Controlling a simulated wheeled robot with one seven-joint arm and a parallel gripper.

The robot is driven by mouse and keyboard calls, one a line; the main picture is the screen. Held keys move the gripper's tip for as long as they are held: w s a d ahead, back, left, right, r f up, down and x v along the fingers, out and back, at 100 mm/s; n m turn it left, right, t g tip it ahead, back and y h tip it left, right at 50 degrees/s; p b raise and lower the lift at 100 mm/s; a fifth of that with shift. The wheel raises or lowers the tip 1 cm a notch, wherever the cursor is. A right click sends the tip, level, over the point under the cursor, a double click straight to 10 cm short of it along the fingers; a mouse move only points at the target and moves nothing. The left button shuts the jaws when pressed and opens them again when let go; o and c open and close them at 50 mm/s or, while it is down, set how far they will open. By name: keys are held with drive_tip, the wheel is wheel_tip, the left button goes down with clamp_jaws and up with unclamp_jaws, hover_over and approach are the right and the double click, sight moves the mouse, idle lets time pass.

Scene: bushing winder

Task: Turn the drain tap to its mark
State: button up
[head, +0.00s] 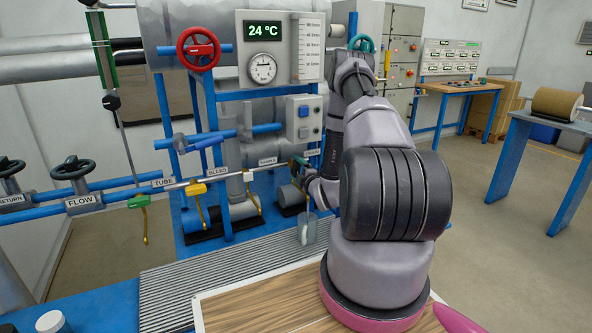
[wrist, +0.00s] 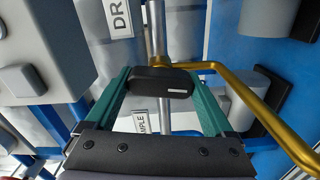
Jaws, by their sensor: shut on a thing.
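The drain tap shows in the wrist view as a black block (wrist: 163,83) on a vertical metal pipe, with a bent yellow lever (wrist: 245,92) running out to the right and down. A partly cut-off label starting "DR" (wrist: 118,17) is above it. My gripper (wrist: 160,82) has its two green fingers on either side of the black block and is shut on it. In the head view my gripper (head: 298,164) is at the right end of the tap pipe, and my arm hides most of the drain tap.
The bleed tap (head: 200,205) and sample tap (head: 253,200) hang left of my gripper. A small container (head: 307,229) is below it. A red handwheel (head: 198,49) and a switch box (head: 303,118) are above. A grey grate (head: 220,277) lies in front.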

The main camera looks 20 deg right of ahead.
drive_tip(key=shift+n, duration=0.9)
drive_tip(key=shift+f, duration=0.1)
drive_tip(key=o, duration=1.1)
drive_tip(key=shift+s, duration=0.15)
drive_tip(key=s, duration=1)
drive_tip(key=shift+s+d, duration=0.2)
drive_tip(key=shift+s, duration=0.1)
drive_tip(key=shift+s, duration=0.1)
